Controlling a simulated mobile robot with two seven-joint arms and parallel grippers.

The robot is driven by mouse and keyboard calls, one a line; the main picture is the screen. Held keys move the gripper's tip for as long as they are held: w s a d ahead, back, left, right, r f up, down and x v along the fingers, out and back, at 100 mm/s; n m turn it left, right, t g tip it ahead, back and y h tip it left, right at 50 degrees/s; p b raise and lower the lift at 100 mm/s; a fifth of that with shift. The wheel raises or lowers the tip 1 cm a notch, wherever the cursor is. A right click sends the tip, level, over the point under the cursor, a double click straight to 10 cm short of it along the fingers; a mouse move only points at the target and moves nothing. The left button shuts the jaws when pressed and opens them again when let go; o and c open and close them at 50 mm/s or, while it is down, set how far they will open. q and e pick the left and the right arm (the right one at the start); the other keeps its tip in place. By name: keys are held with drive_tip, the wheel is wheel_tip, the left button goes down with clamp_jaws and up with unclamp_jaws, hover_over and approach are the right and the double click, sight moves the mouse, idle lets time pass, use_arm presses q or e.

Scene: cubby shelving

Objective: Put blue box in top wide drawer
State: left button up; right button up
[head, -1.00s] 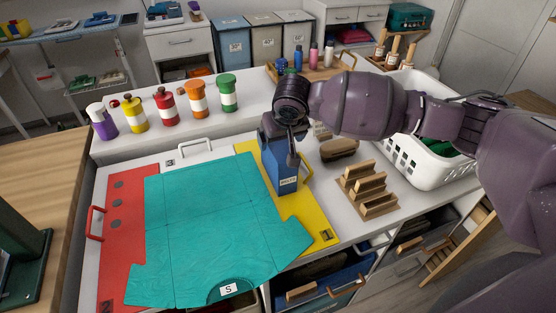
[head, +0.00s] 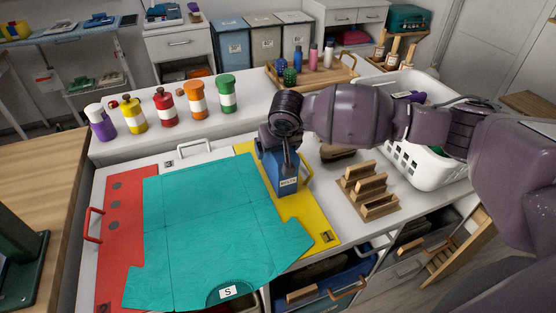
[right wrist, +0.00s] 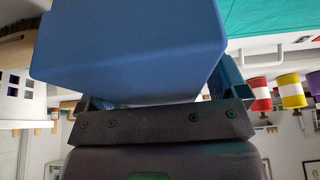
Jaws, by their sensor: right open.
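The blue box (head: 284,176) with a white label stands upright on the yellow board at the right of the shirt. My right gripper (head: 283,152) is over its top, with open fingers reaching down around it. In the right wrist view the blue box (right wrist: 135,50) fills the space in front of the gripper (right wrist: 160,103), between the two fingers; I cannot tell if they touch it. Drawers show under the counter's right side, one with a wooden handle (head: 350,289) and a blue inside; I cannot tell which is the top wide drawer. My left gripper is not in view.
A teal shirt (head: 215,230) covers much of the coloured boards. A wooden rack (head: 368,190) and a white basket (head: 430,165) stand right of the box. Several coloured bottles (head: 165,107) stand on the raised ledge behind.

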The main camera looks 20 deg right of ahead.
drive_tip(key=shift+f, duration=0.2)
idle(0.6)
drive_tip(key=c, duration=1.3)
drive_tip(key=w+r+p+v, duration=0.1)
drive_tip(key=w+v, duration=0.1)
drive_tip(key=v, duration=1)
drive_tip(key=w+r+p+v, duration=0.1)
drive_tip(key=w+v, duration=0.1)
drive_tip(key=v, duration=0.9)
drive_tip(key=shift+r, duration=0.3)
